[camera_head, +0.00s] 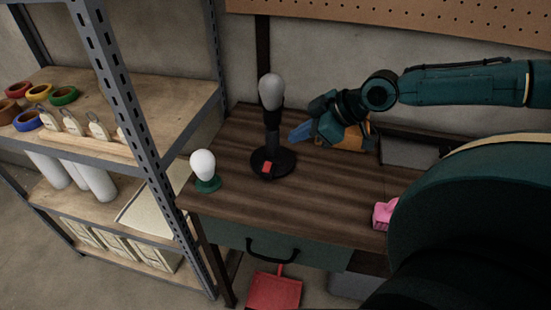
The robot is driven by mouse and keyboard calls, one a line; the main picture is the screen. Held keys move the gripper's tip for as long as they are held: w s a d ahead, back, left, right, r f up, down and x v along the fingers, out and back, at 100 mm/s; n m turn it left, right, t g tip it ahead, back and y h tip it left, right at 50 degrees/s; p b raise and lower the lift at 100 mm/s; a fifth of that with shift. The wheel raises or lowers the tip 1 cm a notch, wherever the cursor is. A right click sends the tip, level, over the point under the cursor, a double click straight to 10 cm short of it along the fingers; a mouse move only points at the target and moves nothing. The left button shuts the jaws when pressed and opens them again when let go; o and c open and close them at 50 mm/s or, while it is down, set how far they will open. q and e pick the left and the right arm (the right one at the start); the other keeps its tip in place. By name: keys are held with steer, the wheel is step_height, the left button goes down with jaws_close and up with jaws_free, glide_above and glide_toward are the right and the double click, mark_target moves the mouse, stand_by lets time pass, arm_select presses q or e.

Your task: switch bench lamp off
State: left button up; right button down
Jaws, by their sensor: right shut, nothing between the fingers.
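The bench lamp (272,125) stands upright on the wooden workbench, with a round black base, a dark stem and a grey bulb on top that shows no glow. A red switch (266,167) sits on the front of its base. My right gripper (298,134) is shut and empty, just right of the lamp stem and above the bench, its blue fingertips pointing left toward the lamp. A small gap seems to lie between fingertips and stem. My left gripper is not in view.
A white bulb on a green base (204,170) stands at the bench's left corner. A pink object (384,214) lies near the right front. A metal shelf (190,105) with tape rolls stands left. A red dustpan (274,290) is below. The bench's front middle is clear.

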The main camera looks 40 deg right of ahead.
glide_above(264, 169)
steer(key=s+d, duration=0.1)
steer(key=d, duration=0.1)
step_height(264, 169, down, 6)
steer(key=shift+d+r, duration=0.1)
steer(key=f, duration=0.2)
steer(key=shift+d+f, duration=0.2)
steer(key=shift+f, duration=0.15)
steer(key=shift+d+f, duration=0.1)
steer(key=shift+f, duration=0.55)
steer(key=shift+d+f, duration=0.1)
steer(key=shift+f, duration=0.15)
steer(key=shift+p, duration=0.3)
steer(key=shift+s+a+p, duration=0.6)
steer(key=shift+a+p, duration=0.1)
steer(key=shift+p, duration=0.15)
